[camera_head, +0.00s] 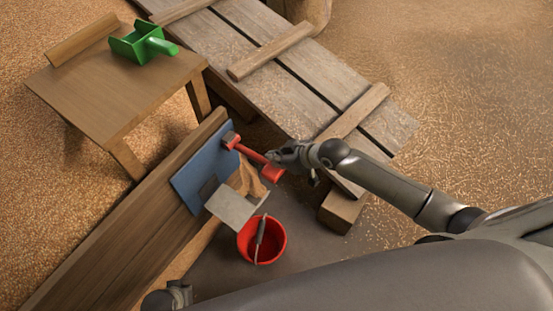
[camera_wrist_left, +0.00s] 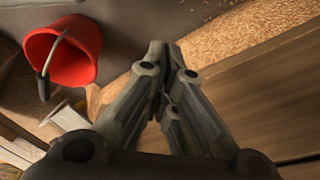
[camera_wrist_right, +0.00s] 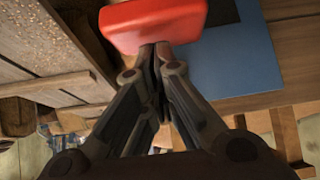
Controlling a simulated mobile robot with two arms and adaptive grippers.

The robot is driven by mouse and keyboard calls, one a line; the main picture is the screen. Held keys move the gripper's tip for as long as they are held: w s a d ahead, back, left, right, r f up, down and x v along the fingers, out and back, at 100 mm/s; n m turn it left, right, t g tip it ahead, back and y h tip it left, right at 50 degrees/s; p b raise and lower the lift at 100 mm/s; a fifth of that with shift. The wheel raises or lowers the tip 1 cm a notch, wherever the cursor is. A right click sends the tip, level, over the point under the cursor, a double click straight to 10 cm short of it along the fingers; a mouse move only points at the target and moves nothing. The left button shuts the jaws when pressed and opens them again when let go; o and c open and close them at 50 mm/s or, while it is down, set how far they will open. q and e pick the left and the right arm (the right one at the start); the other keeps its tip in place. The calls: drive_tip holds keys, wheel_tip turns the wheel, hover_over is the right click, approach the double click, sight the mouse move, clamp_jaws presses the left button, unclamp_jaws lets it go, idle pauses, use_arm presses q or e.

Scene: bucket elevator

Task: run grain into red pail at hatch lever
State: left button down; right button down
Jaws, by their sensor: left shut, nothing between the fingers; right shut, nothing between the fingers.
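The red hatch lever (camera_head: 255,156) slants across the blue plate (camera_head: 188,183) on the wooden board wall. My right gripper (camera_head: 282,158) is shut and empty at the lever's handle end; in the right wrist view the red handle (camera_wrist_right: 152,24) lies right against its fingertips (camera_wrist_right: 158,52). Tan material (camera_head: 247,180), apparently grain, shows beside the pale metal chute (camera_head: 232,206). The red pail (camera_head: 278,243) stands below the chute's edge, its inside bottom not clear. It also shows in the left wrist view (camera_wrist_left: 82,55). My left gripper (camera_wrist_left: 164,54) is shut and empty, low beside the board wall.
A wooden table (camera_head: 112,90) with a green scoop (camera_head: 140,42) stands at the back left. A plank ramp (camera_head: 290,80) with cross slats runs behind the lever, with a wooden block (camera_head: 341,212) at its near end. Grain covers the floor around.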

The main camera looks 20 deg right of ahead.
sight(283, 172)
drive_tip(key=shift+f, duration=0.15)
